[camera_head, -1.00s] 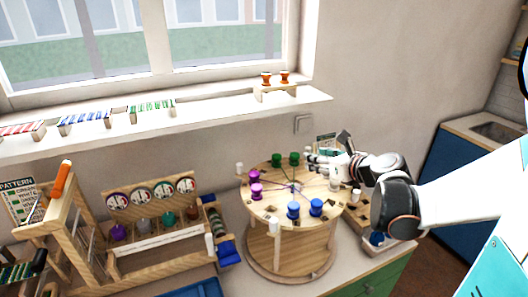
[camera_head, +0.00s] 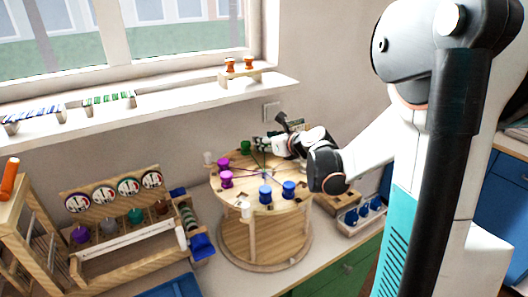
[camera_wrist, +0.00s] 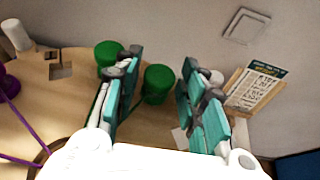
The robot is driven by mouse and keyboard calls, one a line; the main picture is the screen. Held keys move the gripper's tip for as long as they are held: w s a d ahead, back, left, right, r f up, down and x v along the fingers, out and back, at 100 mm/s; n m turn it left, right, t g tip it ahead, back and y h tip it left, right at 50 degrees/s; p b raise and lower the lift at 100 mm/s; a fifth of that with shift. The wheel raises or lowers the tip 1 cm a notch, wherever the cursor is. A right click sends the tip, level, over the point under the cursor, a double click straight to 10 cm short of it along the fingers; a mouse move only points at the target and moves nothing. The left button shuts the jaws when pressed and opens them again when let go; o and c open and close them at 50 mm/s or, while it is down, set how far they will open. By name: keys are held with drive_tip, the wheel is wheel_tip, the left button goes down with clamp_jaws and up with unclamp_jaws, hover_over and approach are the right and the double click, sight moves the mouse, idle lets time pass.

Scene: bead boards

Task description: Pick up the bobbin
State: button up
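Several bobbins stand on a round two-tier wooden stand. The left green bobbin (camera_head: 246,147) shows in the head view, and also in the wrist view (camera_wrist: 108,52), just outside my left finger. Another green bobbin (camera_wrist: 158,84) stands upright between my fingers in the wrist view, with room on both sides; my gripper hides it in the head view. My gripper (camera_wrist: 160,78) is open, with teal-padded fingers, at the stand's back edge. Two purple bobbins (camera_head: 226,179) stand at the left, two blue bobbins (camera_head: 265,194) at the front.
White pegs (camera_head: 246,209) stand around the stand's rim. A rack with blue bobbins (camera_head: 363,211) lies at right. Orange bobbins (camera_head: 230,65) sit on the windowsill. A pattern card (camera_wrist: 256,86) stands behind the gripper. A wooden bead board (camera_head: 130,242) is at left.

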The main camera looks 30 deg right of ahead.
drive_tip(key=shift+x, duration=1.05)
drive_tip(key=c, duration=0.9)
drive_tip(key=shift+r, duration=0.2)
